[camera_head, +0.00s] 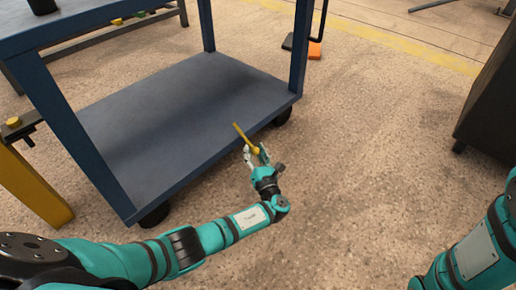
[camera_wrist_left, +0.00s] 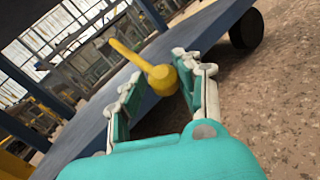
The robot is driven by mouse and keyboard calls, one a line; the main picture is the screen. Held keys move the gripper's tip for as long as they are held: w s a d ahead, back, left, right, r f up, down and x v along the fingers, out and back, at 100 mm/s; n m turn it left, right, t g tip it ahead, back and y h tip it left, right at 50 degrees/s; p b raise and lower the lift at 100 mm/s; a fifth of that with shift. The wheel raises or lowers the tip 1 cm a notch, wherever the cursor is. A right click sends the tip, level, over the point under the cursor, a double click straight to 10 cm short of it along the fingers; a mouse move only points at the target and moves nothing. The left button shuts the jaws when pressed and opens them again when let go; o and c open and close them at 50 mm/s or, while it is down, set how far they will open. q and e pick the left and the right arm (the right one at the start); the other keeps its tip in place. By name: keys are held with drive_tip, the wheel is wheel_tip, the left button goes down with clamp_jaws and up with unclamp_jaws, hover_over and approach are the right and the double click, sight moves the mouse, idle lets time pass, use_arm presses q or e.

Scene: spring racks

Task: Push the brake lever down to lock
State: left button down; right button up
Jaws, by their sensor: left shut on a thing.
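The brake lever is a yellow rod with a rounded yellow knob (camera_wrist_left: 162,79), at the lower edge of a blue cart; in the head view its rod (camera_head: 241,133) slants up and left. My left gripper (camera_head: 256,155) is at the knob end of the lever. In the left wrist view the gripper (camera_wrist_left: 158,88) has one finger on each side of the knob and is shut on it. The lever's mount is hidden. My right gripper is out of view.
The blue cart has a broad lower shelf (camera_head: 180,115), corner posts and dark wheels (camera_head: 283,117). A yellow post (camera_head: 35,185) stands at the left and a dark cabinet (camera_head: 490,105) at the right. An orange object (camera_head: 314,50) lies behind. The floor between cart and cabinet is clear.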

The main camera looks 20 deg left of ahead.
use_arm(q)
drive_tip(key=shift+w+a+f, duration=0.1)
drive_tip(key=shift+a+f, duration=0.5)
drive_tip(key=shift+f, duration=0.05)
drive_tip(key=shift+a, duration=0.25)
drive_tip(key=c, duration=0.9)
unclamp_jaws()
drive_tip(key=shift+a, duration=0.1)
drive_tip(key=v, duration=0.7)
drive_tip(key=shift+s+d, duration=0.25)
drive_tip(key=shift+d, duration=0.05)
